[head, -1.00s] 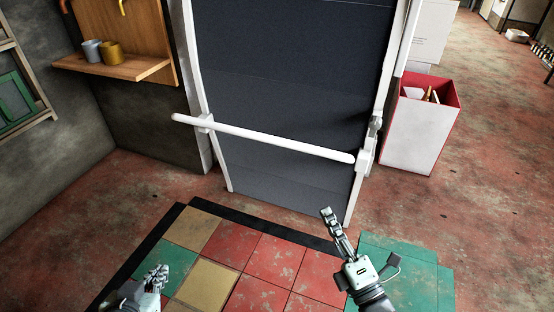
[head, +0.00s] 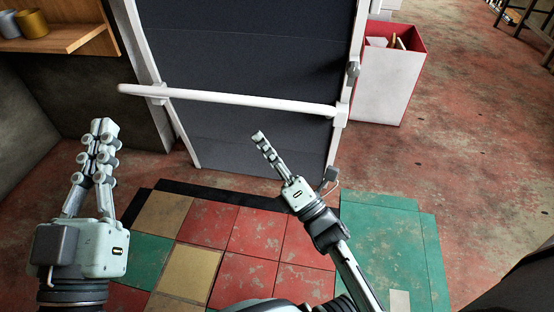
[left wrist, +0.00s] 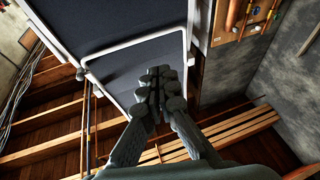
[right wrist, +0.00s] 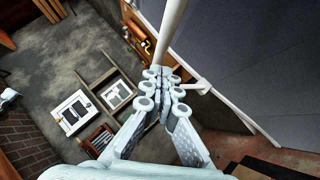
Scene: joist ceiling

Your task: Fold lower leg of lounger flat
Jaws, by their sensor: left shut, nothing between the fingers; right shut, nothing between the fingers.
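The lounger (head: 240,60) stands on end, a dark grey panel in a white tube frame. Its lower leg (head: 230,101) is a white bar crossing in front of the panel, joined to the frame at white brackets on both sides. My left gripper (head: 103,132) is shut and empty, left of the bar's left end. My right gripper (head: 258,138) is shut and empty, below the bar's middle and apart from it in the head view. In the right wrist view, a white tube (right wrist: 170,35) runs just beyond the right fingertips. The left wrist view shows the panel (left wrist: 115,75) past the left fingers.
A red and white bin (head: 388,85) stands right of the lounger. A wooden shelf (head: 60,40) with cups is at the left. Coloured floor tiles (head: 255,235) lie in front, with green tiles (head: 390,235) at the right. Open floor extends right.

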